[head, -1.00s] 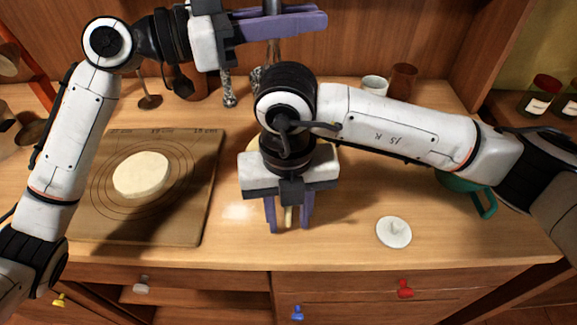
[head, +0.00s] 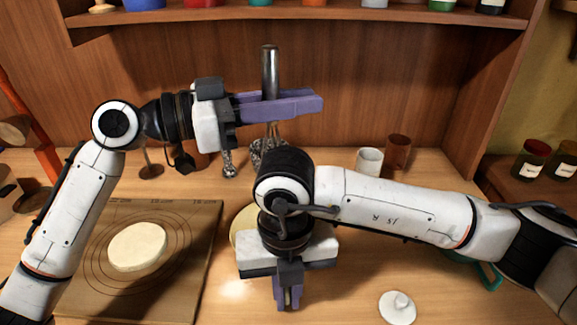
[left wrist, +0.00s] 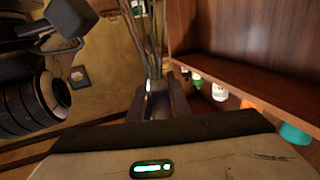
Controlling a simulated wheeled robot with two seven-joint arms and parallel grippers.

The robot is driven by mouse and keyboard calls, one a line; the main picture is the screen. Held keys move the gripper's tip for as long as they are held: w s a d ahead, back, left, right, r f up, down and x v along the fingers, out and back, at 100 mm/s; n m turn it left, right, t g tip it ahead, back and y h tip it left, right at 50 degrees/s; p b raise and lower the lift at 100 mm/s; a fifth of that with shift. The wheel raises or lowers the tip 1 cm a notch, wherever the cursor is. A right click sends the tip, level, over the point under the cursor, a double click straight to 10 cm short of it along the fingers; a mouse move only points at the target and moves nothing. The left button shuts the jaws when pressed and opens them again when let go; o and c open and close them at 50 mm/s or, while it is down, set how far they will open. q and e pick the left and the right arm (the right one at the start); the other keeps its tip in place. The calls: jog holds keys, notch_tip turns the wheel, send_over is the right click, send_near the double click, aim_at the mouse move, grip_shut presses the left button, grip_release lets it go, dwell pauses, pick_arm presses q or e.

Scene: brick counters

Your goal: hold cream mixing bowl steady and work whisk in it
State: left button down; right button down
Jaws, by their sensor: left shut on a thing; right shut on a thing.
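My left gripper (head: 300,106) is shut on the metal handle of the whisk (head: 270,72) and holds it upright at the back of the counter. The whisk's wires hang below the purple fingers and pass behind my right wrist. In the left wrist view, the whisk (left wrist: 150,45) stands between the fingers (left wrist: 160,98). The cream mixing bowl (head: 240,228) is almost wholly hidden under my right arm; only a pale edge shows at its left. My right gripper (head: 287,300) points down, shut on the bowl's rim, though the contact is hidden.
A wooden board (head: 190,262) with a flat dough round (head: 137,246) lies at left. A white cup (head: 368,161) and a brown cup (head: 397,151) stand at back right. A white lid (head: 397,309) lies at front right, near a green handle (head: 490,275). A shelf (head: 300,17) crosses above.

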jog(key=c, duration=1.8)
grip_release()
jog(key=shift+o, duration=0.2)
jog(key=shift+r, duration=0.15)
